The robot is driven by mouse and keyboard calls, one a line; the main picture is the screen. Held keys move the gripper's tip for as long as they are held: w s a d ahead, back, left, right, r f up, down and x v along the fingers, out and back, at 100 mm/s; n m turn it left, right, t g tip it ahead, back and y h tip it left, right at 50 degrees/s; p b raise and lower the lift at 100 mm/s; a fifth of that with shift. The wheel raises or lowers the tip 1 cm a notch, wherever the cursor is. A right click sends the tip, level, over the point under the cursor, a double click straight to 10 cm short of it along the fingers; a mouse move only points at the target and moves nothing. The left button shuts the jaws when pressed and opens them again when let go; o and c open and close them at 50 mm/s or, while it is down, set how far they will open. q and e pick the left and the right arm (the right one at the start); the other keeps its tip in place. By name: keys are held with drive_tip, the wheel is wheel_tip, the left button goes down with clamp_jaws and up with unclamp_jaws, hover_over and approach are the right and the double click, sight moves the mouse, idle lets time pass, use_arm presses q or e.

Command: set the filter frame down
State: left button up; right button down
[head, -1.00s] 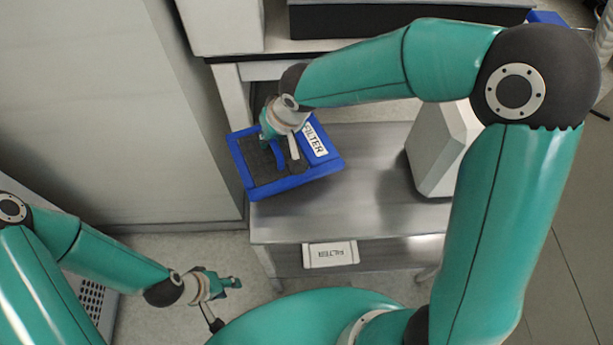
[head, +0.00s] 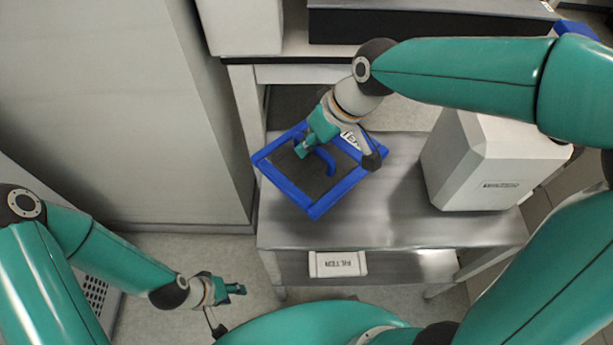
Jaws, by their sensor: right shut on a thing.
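The filter frame (head: 316,208) is a blue square frame with a dark mesh inside, a blue arched handle and a white label, partly hidden by my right gripper. It appears over the left end of the metal table, its left corner near or just past the table's edge. I cannot tell whether it touches the tabletop. My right gripper (head: 312,150) is shut on the filter frame at its handle. My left gripper (head: 238,289) hangs empty at the lower left, away from the frame; its finger opening is too small to tell.
The metal table (head: 400,226) has bare top in front of and right of the frame. A pale grey box-shaped unit (head: 485,165) stands on its right. A tall grey cabinet (head: 130,110) stands close on the left.

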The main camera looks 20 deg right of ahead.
sight(336, 150)
wheel_tip(336, 150, down, 10)
drive_tip(key=shift+f+b, duration=0.2)
drive_tip(key=shift+b, duration=0.7)
drive_tip(key=c, duration=1.2)
unclamp_jaws()
drive_tip(key=shift+o, duration=0.2)
drive_tip(key=shift+r, duration=0.1)
drive_tip(key=p+v, duration=0.2)
drive_tip(key=v, duration=1)
